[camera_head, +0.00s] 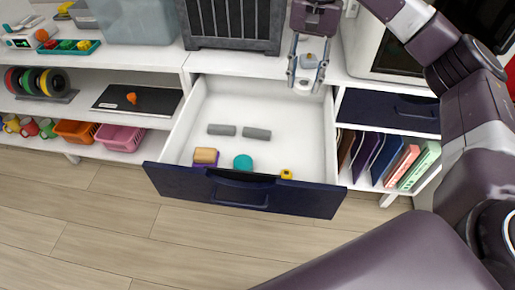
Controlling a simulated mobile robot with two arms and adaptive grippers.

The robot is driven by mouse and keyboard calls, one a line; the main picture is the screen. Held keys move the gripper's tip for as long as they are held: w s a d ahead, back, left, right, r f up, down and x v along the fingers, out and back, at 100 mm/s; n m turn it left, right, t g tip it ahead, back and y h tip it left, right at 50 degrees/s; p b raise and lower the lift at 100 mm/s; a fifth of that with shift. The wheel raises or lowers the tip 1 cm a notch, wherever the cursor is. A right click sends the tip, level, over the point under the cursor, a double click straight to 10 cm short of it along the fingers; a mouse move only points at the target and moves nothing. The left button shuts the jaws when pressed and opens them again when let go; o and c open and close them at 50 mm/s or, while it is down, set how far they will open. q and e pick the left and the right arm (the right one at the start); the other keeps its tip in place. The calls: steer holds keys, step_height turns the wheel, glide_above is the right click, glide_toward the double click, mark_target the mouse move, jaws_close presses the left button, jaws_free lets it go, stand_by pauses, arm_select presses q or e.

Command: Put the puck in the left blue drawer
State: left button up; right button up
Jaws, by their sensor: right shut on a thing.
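The left blue drawer (223,190) is pulled wide open, with a dark blue front and a white inside. My right gripper (305,82) is over the back right of the drawer, pointing down. It is shut on a small pale piece, which looks like the puck (303,88), held between its fingertips. The fingers partly hide the puck, and its exact height above the drawer floor is hard to tell. My left gripper is not in view.
In the drawer lie two grey cylinders (257,134), a teal round piece (243,162), a yellow piece (286,174) and a tan block (205,156). The drawer's middle right and back floor are clear. A closed blue drawer (385,110) is at the right, above upright books (401,164).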

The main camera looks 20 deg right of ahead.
mark_target(305, 82)
steer(key=shift+f, duration=0.3)
step_height(305, 82, down, 3)
steer(key=shift+d+r+b, duration=0.1)
steer(key=shift+b, duration=0.45)
step_height(305, 82, down, 12)
steer(key=shift+r+b, duration=0.2)
steer(key=shift+b, duration=0.4)
step_height(305, 82, down, 4)
steer(key=shift+f, duration=0.15)
steer(key=shift+w+f, duration=0.1)
steer(key=shift+f, duration=0.25)
arm_select(q)
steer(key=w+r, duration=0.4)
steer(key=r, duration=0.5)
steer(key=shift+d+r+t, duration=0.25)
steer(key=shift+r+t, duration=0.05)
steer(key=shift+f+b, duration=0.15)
steer(key=shift+b, duration=0.2)
